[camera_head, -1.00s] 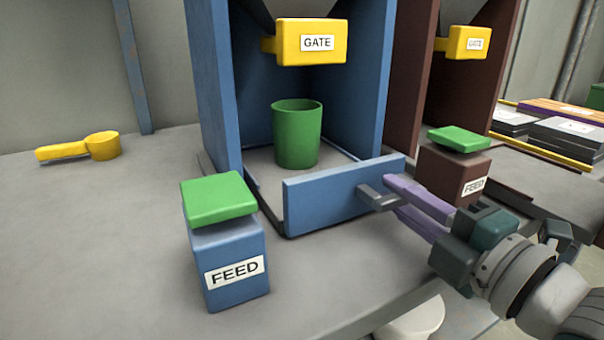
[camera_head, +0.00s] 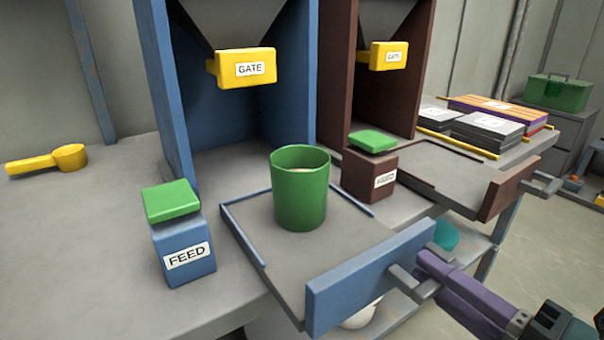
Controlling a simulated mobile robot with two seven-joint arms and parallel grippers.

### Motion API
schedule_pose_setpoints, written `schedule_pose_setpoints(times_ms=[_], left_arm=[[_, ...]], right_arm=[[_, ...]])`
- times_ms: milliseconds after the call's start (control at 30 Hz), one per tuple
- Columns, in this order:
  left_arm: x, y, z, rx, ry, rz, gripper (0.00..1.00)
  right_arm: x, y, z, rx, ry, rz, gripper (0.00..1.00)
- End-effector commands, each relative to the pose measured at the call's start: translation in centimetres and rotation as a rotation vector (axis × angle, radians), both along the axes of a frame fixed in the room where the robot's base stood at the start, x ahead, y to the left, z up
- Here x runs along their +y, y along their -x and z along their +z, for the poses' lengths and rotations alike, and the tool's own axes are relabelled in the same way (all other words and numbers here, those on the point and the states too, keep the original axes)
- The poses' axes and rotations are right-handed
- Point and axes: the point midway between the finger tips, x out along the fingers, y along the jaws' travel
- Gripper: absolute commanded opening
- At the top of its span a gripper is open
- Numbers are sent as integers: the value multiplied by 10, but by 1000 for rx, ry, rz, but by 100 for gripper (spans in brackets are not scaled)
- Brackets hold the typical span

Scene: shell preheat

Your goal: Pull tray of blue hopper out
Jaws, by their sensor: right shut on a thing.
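The blue hopper (camera_head: 165,90) stands on the bench with a yellow gate (camera_head: 247,68) in front of its funnel. Its tray (camera_head: 285,262) is slid out past the bench edge, with a blue front panel (camera_head: 365,279) and a grey handle (camera_head: 405,282). A green cup (camera_head: 300,190) stands upright on the tray and appears to have pale contents. My right gripper (camera_head: 428,278), with purple fingers, is shut on the tray's handle at the lower right. My left gripper is not in view.
A blue feed box (camera_head: 185,250) with a green top stands left of the tray. A brown hopper (camera_head: 335,70), its pulled-out tray (camera_head: 440,180) and a brown feed box (camera_head: 370,176) are to the right. A yellow scoop (camera_head: 50,160) lies at far left.

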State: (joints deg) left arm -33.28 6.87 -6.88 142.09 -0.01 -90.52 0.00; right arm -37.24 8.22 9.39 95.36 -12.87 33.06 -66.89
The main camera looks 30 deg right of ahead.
Motion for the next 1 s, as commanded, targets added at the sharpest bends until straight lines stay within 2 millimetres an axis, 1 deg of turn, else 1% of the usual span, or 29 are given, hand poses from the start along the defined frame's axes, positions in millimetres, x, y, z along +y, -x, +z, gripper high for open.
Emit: schedule_pose_setpoints(times_ms=[167, 467, 500, 733, 767, 1000], left_arm=[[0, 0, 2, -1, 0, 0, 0], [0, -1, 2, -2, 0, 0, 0], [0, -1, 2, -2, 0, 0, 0], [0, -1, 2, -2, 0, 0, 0], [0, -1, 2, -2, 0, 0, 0], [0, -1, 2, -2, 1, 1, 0]], right_arm=[[0, 6, 1, -3, -1, 0, 0], [-1, 7, 1, -5, -1, 0, 0], [-1, 7, 1, -5, -1, 0, 20], [-1, 6, 1, -3, -1, 0, 46], [-1, 6, 1, -2, -1, 0, 48], [-1, 7, 0, -1, 0, 0, 48]])
